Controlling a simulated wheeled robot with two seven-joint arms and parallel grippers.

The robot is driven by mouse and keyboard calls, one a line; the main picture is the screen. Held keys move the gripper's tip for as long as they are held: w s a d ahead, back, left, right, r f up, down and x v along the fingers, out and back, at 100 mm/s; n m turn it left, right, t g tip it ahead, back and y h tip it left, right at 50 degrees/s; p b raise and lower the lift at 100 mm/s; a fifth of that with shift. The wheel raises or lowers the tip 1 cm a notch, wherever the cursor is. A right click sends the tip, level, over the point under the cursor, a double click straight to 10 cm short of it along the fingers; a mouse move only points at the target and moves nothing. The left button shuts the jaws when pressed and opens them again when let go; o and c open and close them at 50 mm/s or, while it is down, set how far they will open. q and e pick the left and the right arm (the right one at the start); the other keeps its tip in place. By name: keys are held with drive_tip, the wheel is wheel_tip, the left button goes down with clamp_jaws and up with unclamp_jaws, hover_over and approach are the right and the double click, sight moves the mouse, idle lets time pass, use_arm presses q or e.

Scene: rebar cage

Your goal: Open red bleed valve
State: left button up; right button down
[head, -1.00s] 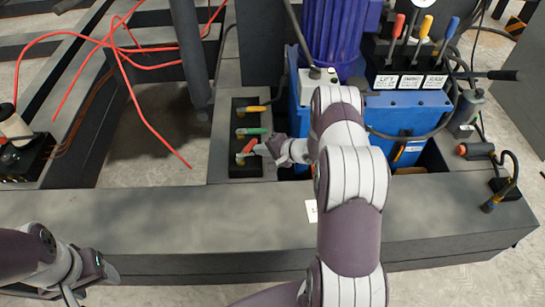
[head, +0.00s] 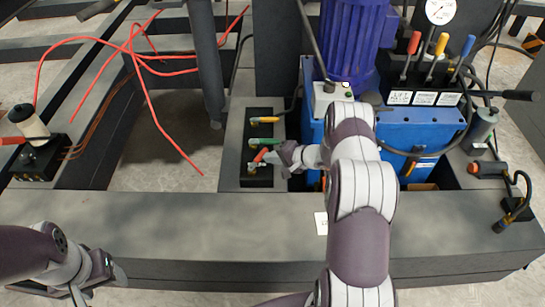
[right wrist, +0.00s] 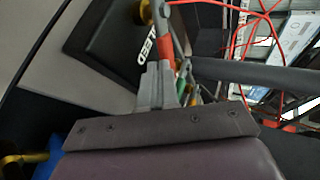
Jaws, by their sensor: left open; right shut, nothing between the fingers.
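The red bleed valve handle (head: 261,156) is the nearest of three coloured handles on a black valve block (head: 257,183). It slants up to the right in the head view. My right gripper (head: 276,158) is shut with nothing between its fingers, its tips right at the handle's right end. In the right wrist view the red handle (right wrist: 166,48) lies just beyond the closed fingertips (right wrist: 158,75); whether they touch cannot be told. My left gripper (head: 105,283) is open and empty, low at the left in front of the grey beam.
Green (head: 259,141) and yellow (head: 264,120) handles sit just behind the red one. A blue pump unit (head: 430,115) with levers stands to the right. A grey post (head: 207,65) and red hoses (head: 150,95) are at the left.

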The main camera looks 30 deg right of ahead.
sight(264, 152)
drive_tip(key=shift+w+n+g+y+p, duration=0.45)
drive_tip(key=shift+w+n+g+y, duration=0.15)
drive_tip(key=shift+n+y, duration=0.25)
drive_tip(key=shift+w+a+p, duration=0.2)
drive_tip(key=shift+w+p, duration=0.05)
drive_tip(key=shift+w, duration=0.3)
drive_tip(key=shift+w+a+p, duration=0.2)
drive_tip(key=shift+w+p, duration=0.05)
drive_tip(key=shift+w, duration=0.4)
drive_tip(key=shift+r, duration=0.1)
drive_tip(key=shift+s+a+p, duration=0.2)
drive_tip(key=shift+s+p, duration=0.5)
drive_tip(key=shift+p, duration=0.15)
drive_tip(key=p+v, duration=0.4)
drive_tip(key=v, duration=0.8)
drive_tip(key=shift+s+p, duration=0.3)
drive_tip(key=shift+p, duration=0.05)
drive_tip(key=shift+d+r, duration=0.1)
drive_tip(key=shift+d, duration=0.05)
